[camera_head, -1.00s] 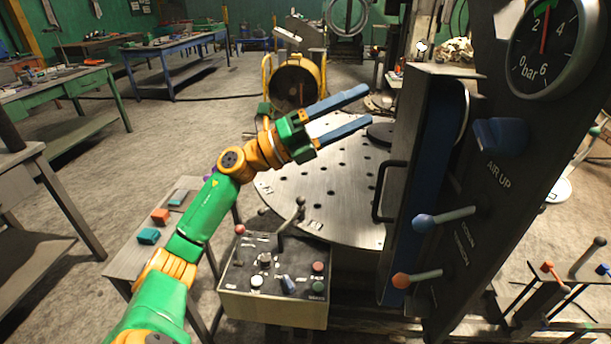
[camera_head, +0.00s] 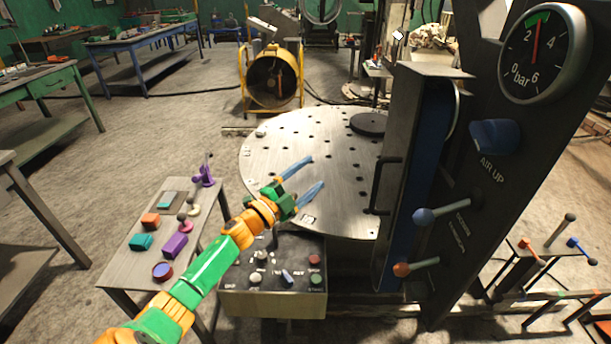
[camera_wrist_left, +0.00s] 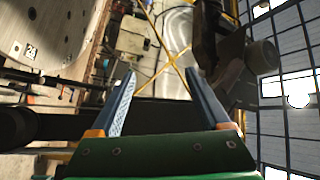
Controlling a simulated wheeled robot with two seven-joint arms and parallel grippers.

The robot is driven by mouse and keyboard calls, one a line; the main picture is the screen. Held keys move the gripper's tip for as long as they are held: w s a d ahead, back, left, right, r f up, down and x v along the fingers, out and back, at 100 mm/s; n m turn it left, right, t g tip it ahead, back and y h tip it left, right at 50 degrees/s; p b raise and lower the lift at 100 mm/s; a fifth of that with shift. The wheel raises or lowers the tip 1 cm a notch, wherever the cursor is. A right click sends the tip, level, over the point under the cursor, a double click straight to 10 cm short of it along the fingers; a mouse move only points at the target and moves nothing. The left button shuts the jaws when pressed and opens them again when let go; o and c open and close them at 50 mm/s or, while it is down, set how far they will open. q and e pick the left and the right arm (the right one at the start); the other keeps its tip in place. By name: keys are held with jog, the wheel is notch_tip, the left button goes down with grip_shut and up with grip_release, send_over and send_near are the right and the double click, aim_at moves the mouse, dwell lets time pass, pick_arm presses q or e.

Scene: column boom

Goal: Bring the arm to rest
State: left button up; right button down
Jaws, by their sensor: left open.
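My left arm, green and orange, comes in from the lower left in the head view. My left gripper (camera_head: 304,178) is open and empty, its two blue fingers apart and pointing up and right. In the picture it lies over the near edge of the round perforated table (camera_head: 290,143), with the wrist above the back of the control box (camera_head: 270,302). The left wrist view also shows the open gripper (camera_wrist_left: 160,85) with nothing between the fingers. My right gripper is not in view.
A dark panel with a pressure gauge (camera_head: 543,54), a blue-knobbed lever (camera_head: 445,213) and an orange-knobbed lever (camera_head: 418,267) stands to the right. A side table (camera_head: 128,270) with several small coloured things is at left. Open floor lies left.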

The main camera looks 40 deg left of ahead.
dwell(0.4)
pick_arm(q)
jog(key=s+d+f+n+g+y, duration=0.35)
jog(key=s+f+n, duration=0.2)
jog(key=f, duration=0.25)
jog(key=s+d+f+n+g+y, duration=0.2)
jog(key=s+d+f+n+g, duration=0.3)
jog(key=f, duration=0.3)
jog(key=s+d+f+n+g+h, duration=0.15)
jog(key=s+d+g, duration=0.25)
jog(key=s, duration=0.5)
jog(key=s+d+f+n+g+h, duration=0.15)
jog(key=s+d+g, duration=0.25)
jog(key=s, duration=0.6)
notch_tip(320, 180, down, 18)
jog(key=s+f, duration=0.1)
jog(key=s, duration=0.2)
jog(key=s+a+f+g, duration=0.2)
jog(key=s+f, duration=0.6)
jog(key=s, duration=0.3)
jog(key=shift+s+a+f+m, duration=0.15)
jog(key=shift+f+m, duration=0.15)
jog(key=shift+m, duration=0.15)
